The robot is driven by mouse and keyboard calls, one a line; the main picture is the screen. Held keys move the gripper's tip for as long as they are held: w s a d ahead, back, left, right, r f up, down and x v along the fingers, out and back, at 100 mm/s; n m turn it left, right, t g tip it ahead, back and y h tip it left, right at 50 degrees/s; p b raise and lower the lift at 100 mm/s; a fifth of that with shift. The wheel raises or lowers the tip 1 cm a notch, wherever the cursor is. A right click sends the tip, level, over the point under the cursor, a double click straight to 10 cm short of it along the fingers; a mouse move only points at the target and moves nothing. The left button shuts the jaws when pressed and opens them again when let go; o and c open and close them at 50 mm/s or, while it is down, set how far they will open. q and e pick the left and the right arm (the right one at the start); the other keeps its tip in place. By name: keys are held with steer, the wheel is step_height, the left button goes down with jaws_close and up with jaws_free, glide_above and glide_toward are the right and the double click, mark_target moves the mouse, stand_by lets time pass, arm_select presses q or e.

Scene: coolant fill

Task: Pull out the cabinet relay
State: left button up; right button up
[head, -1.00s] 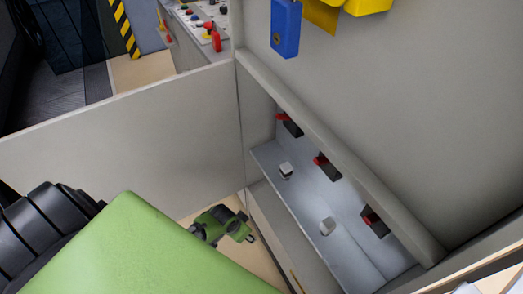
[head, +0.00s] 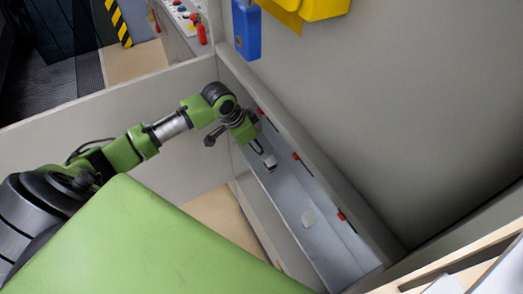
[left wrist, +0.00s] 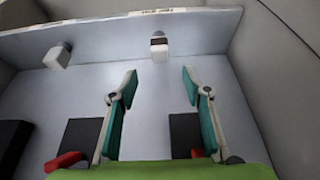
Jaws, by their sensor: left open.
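The cabinet (head: 330,258) is an open recessed box with a pale inner panel. A small white block, likely the relay (head: 270,161), sits on that panel; it also shows in the left wrist view (left wrist: 158,44) with a dark band across it. A second similar white block (head: 308,218) sits apart from it, also in the left wrist view (left wrist: 57,56). My left gripper (head: 258,147) reaches into the cabinet, beside the first block. In the left wrist view its two teal-padded fingers (left wrist: 158,74) are open and empty, with that block ahead, between the fingertip lines. My right gripper is not in view.
Black switches with red levers (head: 343,215) line one cabinet wall; two show close to my fingers in the left wrist view (left wrist: 65,161). A labelled ledge (left wrist: 165,11) runs behind the blocks. A blue box (head: 246,30) and yellow part (head: 310,8) hang above.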

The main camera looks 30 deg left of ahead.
mark_target(270, 160)
arm_select(q)
steer(key=x, duration=1.3)
steer(key=shift+w+d+f+b, duration=0.1)
steer(key=shift+f+b, duration=0.1)
steer(key=shift+b, duration=0.1)
steer(key=c, duration=1.2)
steer(key=o, duration=0.4)
steer(key=shift+c, duration=0.7)
steer(key=shift+r+p, duration=0.35)
steer(key=shift+p, duration=0.05)
steer(key=shift+r, duration=0.2)
steer(key=shift+r+p, duration=2)
steer(key=shift+p, duration=0.25)
